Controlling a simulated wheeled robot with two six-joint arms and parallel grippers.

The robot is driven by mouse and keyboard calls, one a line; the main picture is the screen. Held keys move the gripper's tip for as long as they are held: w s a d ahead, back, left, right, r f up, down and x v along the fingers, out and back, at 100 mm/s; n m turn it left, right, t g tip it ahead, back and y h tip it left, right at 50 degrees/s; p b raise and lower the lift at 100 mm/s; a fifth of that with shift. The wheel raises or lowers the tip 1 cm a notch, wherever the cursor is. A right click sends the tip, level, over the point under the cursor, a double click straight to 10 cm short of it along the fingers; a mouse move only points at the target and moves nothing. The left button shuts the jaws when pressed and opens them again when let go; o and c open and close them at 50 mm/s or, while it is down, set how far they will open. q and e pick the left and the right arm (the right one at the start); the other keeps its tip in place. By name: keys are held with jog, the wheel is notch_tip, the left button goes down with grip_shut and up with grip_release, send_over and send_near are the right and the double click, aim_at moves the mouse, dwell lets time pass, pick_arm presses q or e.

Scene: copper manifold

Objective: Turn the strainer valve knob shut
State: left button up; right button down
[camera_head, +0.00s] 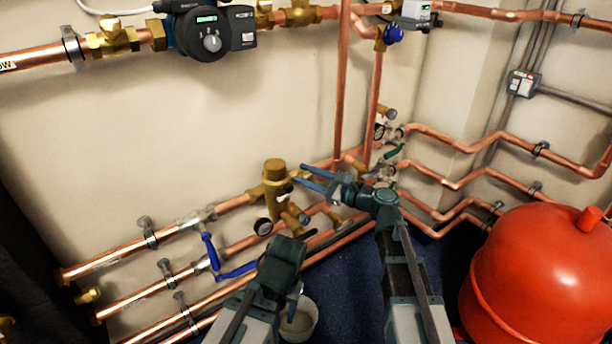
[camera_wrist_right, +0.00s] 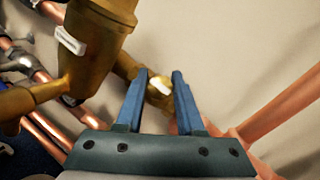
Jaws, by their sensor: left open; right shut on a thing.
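The brass strainer (camera_head: 273,178) stands upright in the pipe run, its body also large at the upper left of the right wrist view (camera_wrist_right: 98,40). A small brass valve knob (camera_wrist_right: 160,95) with a pale end lies between the blue fingertips of my right gripper (camera_wrist_right: 160,82), which is shut on it. In the head view my right gripper (camera_head: 298,177) reaches left to the strainer's right side; the knob is hard to make out there. My left gripper (camera_head: 294,300) is open, pointing down low in front of the pipes, its fingers partly hidden.
A white bucket (camera_head: 302,322) is on the floor by my left gripper. A red tank (camera_head: 540,275) fills the lower right.

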jog(key=n+g, duration=0.1)
jog(key=n+p, duration=0.1)
jog(key=n+g+p, duration=0.1)
jog(key=shift+w+r+n+g, duration=0.15)
jog(key=shift+r+n+g, duration=0.1)
jog(key=shift+n+g, duration=0.05)
jog(key=n+g+p, duration=0.2)
jog(key=n+p, duration=0.1)
jog(key=n, duration=0.1)
jog(key=shift+g, duration=0.3)
jog(key=n+g+h+p, duration=0.1)
jog(key=n+p, duration=0.1)
jog(key=n+g+h+p, duration=0.1)
jog(key=n+p, duration=0.1)
jog(key=p, duration=0.1)
jog(key=n+g+h+p, duration=0.1)
jog(key=n+p, duration=0.1)
jog(key=n, duration=0.1)
jog(key=shift+s+g+h, duration=0.2)
jog(key=shift+g+h, duration=0.1)
jog(key=n+h+p, duration=0.1)
jog(key=n+p, duration=0.1)
jog(key=p, duration=0.1)
jog(key=shift+f+n+h, duration=0.2)
jog(key=shift+n+h, duration=0.1)
jog(key=shift+h, duration=0.1)
jog(key=shift+f+n+g+h+p, duration=0.15)
jog(key=shift+n+g+h+p, duration=0.25)
jog(key=shift+n+h+p, duration=0.25)
jog(key=shift+f, duration=0.1)
